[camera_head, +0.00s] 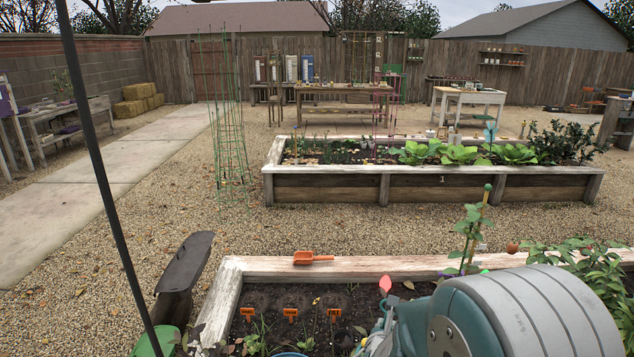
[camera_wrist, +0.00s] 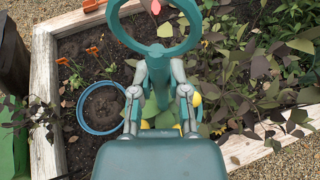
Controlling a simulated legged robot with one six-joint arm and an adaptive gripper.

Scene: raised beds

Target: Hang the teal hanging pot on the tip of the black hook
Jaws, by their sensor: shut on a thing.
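My gripper (camera_wrist: 160,62) is shut, with its fingertips together on a thick teal loop (camera_wrist: 197,33). The loop looks like part of the teal hanging pot; soil and leaves show through it, and I cannot make out a pot body under it. In the head view my gripper (camera_head: 383,322) is low over the near bed, partly hidden by my arm. A thin black pole (camera_head: 100,170), which seems to belong to the black hook, slants down the left side of the head view; its tip is out of view.
A blue-rimmed round pot with dark soil (camera_wrist: 122,125) sits in the near bed, by orange tags (camera_head: 290,312). An orange scoop (camera_head: 312,257) lies on the bed's pale wooden edge (camera_head: 400,266). Leafy plants (camera_head: 575,262) crowd the right. Open gravel (camera_head: 130,240) lies left.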

